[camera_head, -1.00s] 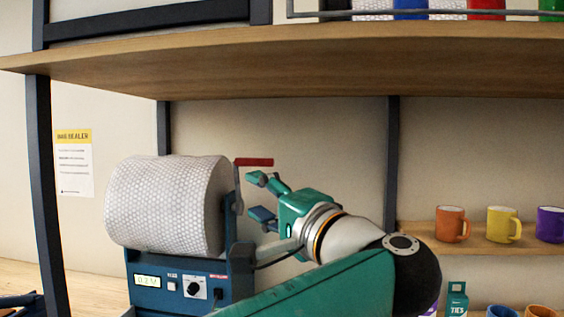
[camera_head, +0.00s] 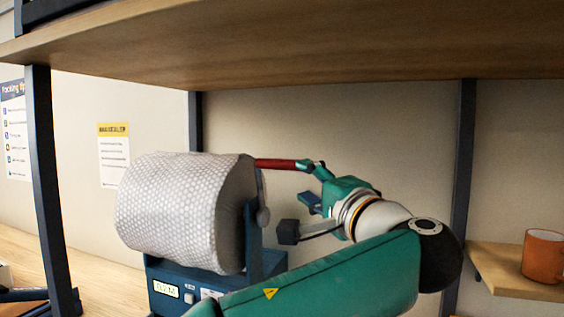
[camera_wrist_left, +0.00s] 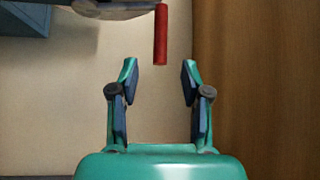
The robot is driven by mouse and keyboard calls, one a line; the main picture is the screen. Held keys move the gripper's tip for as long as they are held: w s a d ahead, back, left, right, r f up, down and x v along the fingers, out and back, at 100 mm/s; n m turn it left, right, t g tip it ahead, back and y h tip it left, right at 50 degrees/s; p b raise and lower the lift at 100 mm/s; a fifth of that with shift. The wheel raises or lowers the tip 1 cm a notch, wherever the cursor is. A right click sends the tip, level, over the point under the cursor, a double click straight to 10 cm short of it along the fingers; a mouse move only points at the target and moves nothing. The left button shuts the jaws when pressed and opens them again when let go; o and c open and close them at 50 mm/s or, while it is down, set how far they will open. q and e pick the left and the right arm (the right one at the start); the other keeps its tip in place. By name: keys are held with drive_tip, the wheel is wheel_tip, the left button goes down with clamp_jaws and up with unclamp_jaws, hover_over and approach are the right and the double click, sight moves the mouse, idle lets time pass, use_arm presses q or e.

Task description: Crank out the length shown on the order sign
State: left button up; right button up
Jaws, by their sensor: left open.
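The bubble-wrap roll (camera_head: 178,210) sits on the blue crank machine (camera_head: 200,278), whose small lit display (camera_head: 166,289) is too blurred to read surely. The crank's red handle (camera_head: 274,164) sticks out to the right at the top of the crank arm (camera_head: 262,205). My left gripper (camera_head: 312,184) is open at the handle's free end. In the left wrist view the red handle (camera_wrist_left: 161,35) points at the gap between the fingertips of my left gripper (camera_wrist_left: 159,68), touching neither. I see no readable order sign. My right gripper is out of view.
A wooden shelf (camera_head: 300,50) spans above the machine and arm. Dark uprights (camera_head: 52,190) stand left and right. A yellow-headed notice (camera_head: 114,155) and a packing poster (camera_head: 14,130) hang on the wall. An orange mug (camera_head: 543,256) stands on a shelf at the right.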

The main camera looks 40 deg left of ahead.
sight(283, 168)
use_arm(q)
drive_tip(key=p+x, duration=0.3)
drive_tip(key=x, duration=0.9)
drive_tip(key=shift+d, duration=0.1)
clamp_jaws()
